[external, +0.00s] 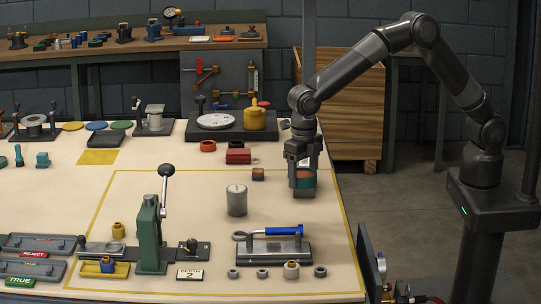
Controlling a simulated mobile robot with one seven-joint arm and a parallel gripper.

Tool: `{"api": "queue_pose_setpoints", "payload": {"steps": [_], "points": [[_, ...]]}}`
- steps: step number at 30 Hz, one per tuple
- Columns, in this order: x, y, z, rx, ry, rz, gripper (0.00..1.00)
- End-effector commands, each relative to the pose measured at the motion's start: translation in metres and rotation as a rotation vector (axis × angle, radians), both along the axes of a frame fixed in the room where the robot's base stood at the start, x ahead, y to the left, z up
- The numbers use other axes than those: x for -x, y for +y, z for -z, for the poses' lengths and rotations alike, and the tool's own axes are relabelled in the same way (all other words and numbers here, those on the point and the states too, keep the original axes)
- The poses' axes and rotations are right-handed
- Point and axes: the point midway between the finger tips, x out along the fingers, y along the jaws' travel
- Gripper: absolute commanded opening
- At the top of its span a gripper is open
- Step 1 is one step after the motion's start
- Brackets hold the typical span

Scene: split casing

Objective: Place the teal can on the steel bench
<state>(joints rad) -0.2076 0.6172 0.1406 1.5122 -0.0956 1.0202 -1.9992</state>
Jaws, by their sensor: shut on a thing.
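My gripper (303,178) points down near the right side of the cream-topped bench (210,185). The can looks upright and is partly hidden by the fingers. I cannot tell whether its base touches the bench top or hangs just above it. No bare steel bench top stands out; I cannot tell which surface is the steel bench.
A grey cylinder (236,201) stands left of the can, with a small brown block (258,174) between. A red block (238,155) lies farther back. A metal fixture with a blue handle (283,231) and a green lever press (150,235) stand in front.

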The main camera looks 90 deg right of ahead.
Motion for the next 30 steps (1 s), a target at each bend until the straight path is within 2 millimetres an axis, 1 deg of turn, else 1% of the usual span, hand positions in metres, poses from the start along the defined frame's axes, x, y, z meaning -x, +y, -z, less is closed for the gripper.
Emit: {"api": "queue_pose_setpoints", "payload": {"steps": [3,10,12,17,20,23,24,26,27,29,30], "points": [[-0.001,0.0,-0.021,-0.003,-0.006,0.0,0.3],[-0.001,-0.002,-0.062,-0.002,-0.005,0.003,0.3],[-0.005,-0.017,-0.058,-0.001,-0.002,0.023,0.3],[-0.012,-0.049,-0.058,-0.001,-0.002,0.064,0.3],[-0.016,-0.077,-0.058,-0.001,-0.002,0.1,0.3],[-0.021,-0.113,-0.058,-0.001,-0.004,0.145,0.3],[-0.022,-0.13,-0.058,-0.001,-0.004,0.167,0.3],[-0.023,-0.158,-0.058,0.0,-0.004,0.202,0.3],[-0.023,-0.177,-0.058,0.0,-0.004,0.226,0.3],[-0.022,-0.207,-0.058,0.0,-0.004,0.263,0.3],[-0.02,-0.227,-0.058,0.0,-0.004,0.288,0.3]]}}
